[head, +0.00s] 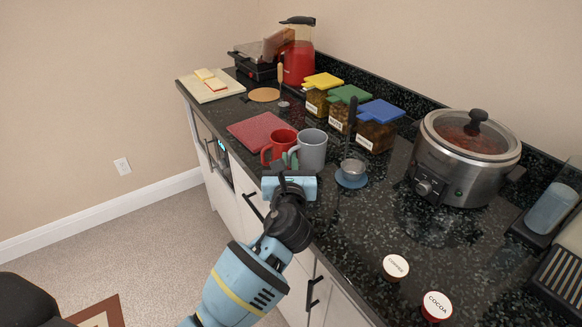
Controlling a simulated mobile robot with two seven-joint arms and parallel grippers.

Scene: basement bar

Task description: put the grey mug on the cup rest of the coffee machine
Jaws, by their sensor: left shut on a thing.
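The grey mug (311,150) stands upright at the front of the dark speckled counter, its handle to the left. My left gripper (291,166) comes from the front and is shut on the mug at its handle side; the fingertips are partly hidden by the gripper body. Whether the mug touches the counter is hard to tell. At the right edge, a machine with a bluish clear tank (551,208) and a slatted grate (562,277) is cut off by the frame; it looks like the coffee machine with its cup rest. My right gripper is not in view.
A red mug (279,146) stands close left of the grey mug. Cocoa (437,305) and another pod (396,267) lie near the front edge. Counter before the cooker is clear.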

